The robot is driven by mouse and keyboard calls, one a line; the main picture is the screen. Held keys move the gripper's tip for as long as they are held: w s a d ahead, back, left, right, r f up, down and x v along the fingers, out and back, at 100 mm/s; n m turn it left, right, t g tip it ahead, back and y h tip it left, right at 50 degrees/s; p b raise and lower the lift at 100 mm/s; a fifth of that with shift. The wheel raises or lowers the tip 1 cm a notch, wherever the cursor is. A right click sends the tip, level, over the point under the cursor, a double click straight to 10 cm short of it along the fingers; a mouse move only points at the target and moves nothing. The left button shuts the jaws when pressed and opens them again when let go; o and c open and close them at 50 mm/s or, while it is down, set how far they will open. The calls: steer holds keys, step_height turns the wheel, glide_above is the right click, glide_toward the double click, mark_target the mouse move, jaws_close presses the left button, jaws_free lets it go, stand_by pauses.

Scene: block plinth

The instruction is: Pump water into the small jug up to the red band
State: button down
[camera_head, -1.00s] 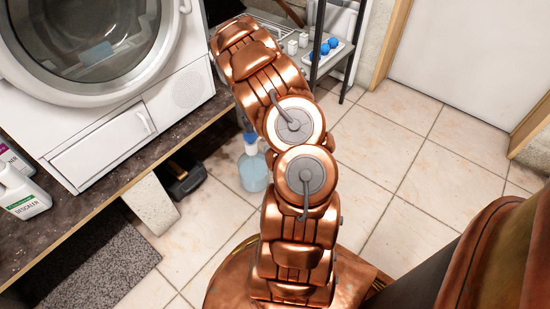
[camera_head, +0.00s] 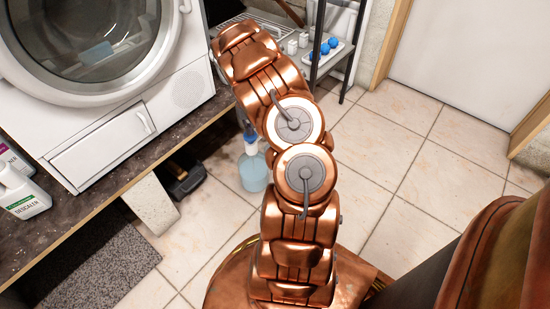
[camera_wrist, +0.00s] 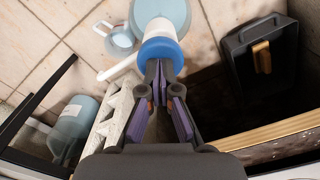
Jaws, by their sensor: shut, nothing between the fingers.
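The pump bottle (camera_head: 253,173), pale blue with a white neck and blue top, stands on the tiled floor beside the bench in the head view, partly behind my arm. In the wrist view its blue pump top (camera_wrist: 160,49) is just beyond my fingertips. A white spout (camera_wrist: 120,64) points left from it. A small clear jug (camera_wrist: 122,40) with a pale handle is close to the spout's left side. Its red band and water level cannot be made out. My gripper (camera_wrist: 161,82) is shut and empty, its tips at or just over the pump top; contact is unclear.
A black bin-like box (camera_wrist: 262,60) with a tan handle is on the right in the wrist view. Another pale blue bottle (camera_wrist: 75,124) is at the left. The bench (camera_head: 100,212) with the washing machine (camera_head: 130,130) borders the floor. Open tiles (camera_head: 390,170) lie to the right.

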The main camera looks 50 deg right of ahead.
steer(key=shift+f, duration=1.4)
steer(key=shift+r+p, duration=0.85)
steer(key=shift+r, duration=1.25)
step_height(320, 180, up, 6)
steer(key=shift+p, duration=1.05)
